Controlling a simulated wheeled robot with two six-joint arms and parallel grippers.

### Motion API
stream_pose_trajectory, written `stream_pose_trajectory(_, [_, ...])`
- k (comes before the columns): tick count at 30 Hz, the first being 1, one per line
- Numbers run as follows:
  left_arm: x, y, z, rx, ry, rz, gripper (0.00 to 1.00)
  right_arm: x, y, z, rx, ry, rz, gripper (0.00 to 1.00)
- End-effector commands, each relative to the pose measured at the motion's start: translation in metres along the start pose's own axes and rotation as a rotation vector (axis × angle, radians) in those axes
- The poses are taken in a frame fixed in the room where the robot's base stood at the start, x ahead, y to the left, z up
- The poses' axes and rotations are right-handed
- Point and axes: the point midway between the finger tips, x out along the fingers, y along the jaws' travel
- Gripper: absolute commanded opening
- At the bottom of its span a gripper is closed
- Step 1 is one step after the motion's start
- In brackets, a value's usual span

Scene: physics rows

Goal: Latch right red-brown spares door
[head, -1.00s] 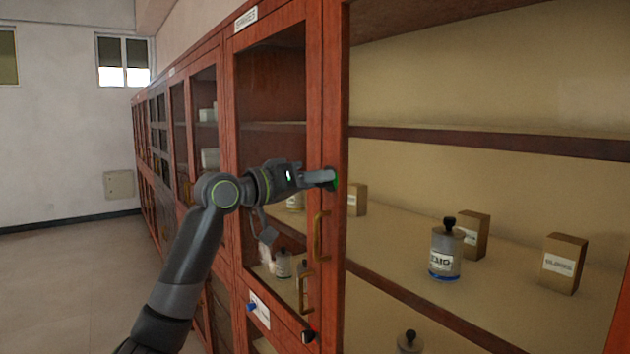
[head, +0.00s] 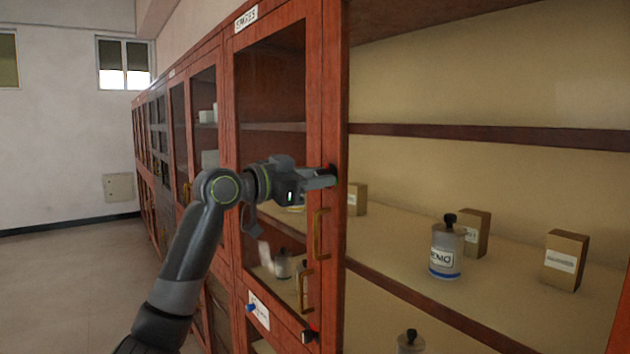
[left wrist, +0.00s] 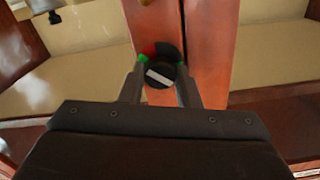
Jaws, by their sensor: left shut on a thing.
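The red-brown cabinet under the SPARES sign (head: 246,18) has a glazed door (head: 272,95), seen at an angle, that looks closed. A dark round latch knob (head: 333,172) sits on the upright red-brown stile (head: 335,60) to its right. My left gripper (head: 322,178) is shut on this knob, its fingers largely hiding it in the head view. In the left wrist view, the black knob (left wrist: 160,75) with a white bar lies between the green-marked fingertips, with a red patch behind its upper left edge. The bar slants slightly. My right gripper is not in view.
Brass handles (head: 320,235) are below the knob, near my wrist. To the right, shelves hold a labelled jar (head: 446,250) and cardboard boxes (head: 566,260). More cabinets (head: 160,150) recede to the left. The floor (head: 70,285) at left is clear.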

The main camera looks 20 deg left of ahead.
Motion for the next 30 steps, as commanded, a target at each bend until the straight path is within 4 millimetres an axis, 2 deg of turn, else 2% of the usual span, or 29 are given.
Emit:
stream_pose_trajectory(18, [0.000,0.001,0.001,0.571,-0.001,0.000,0.07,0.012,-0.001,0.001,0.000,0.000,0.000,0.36])
stream_pose_trajectory(30, [0.000,0.001,0.001,0.807,-0.001,0.000,0.07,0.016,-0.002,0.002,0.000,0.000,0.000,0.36])
